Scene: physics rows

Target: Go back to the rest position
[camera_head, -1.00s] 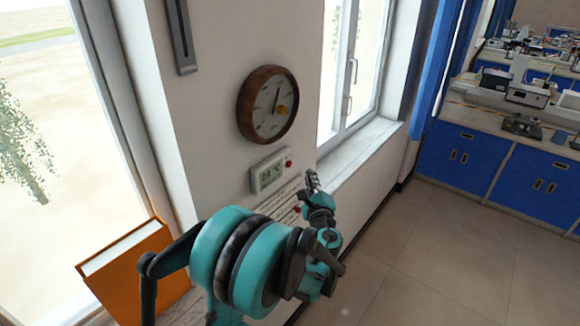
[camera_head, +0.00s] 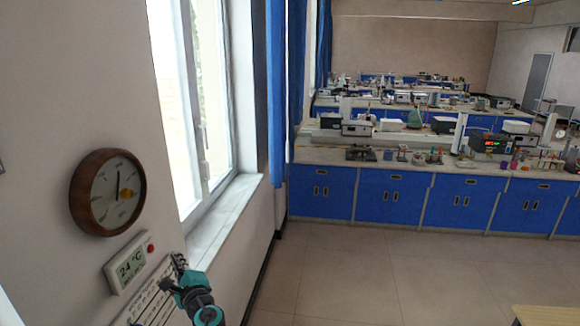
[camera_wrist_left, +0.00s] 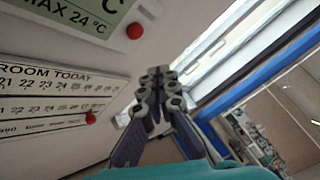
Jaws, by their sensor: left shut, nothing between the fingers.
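My left gripper (camera_head: 176,266) shows at the bottom left of the head view, in front of the wall beside the window. In the left wrist view its fingers (camera_wrist_left: 158,92) are together with nothing between them. The thermometer panel (camera_head: 131,262) reading 24 °C is on the wall just left of the gripper. A white calendar strip (camera_head: 150,300) with a red marker hangs below it, partly behind my left arm. My right gripper does not show in either view.
A round wooden wall clock (camera_head: 108,192) hangs above the panel. The window sill (camera_head: 222,222) runs along the wall. Blue-fronted lab benches (camera_head: 390,195) carrying equipment stand ahead. The tiled floor (camera_head: 370,270) between is clear. A wooden surface corner (camera_head: 545,315) shows bottom right.

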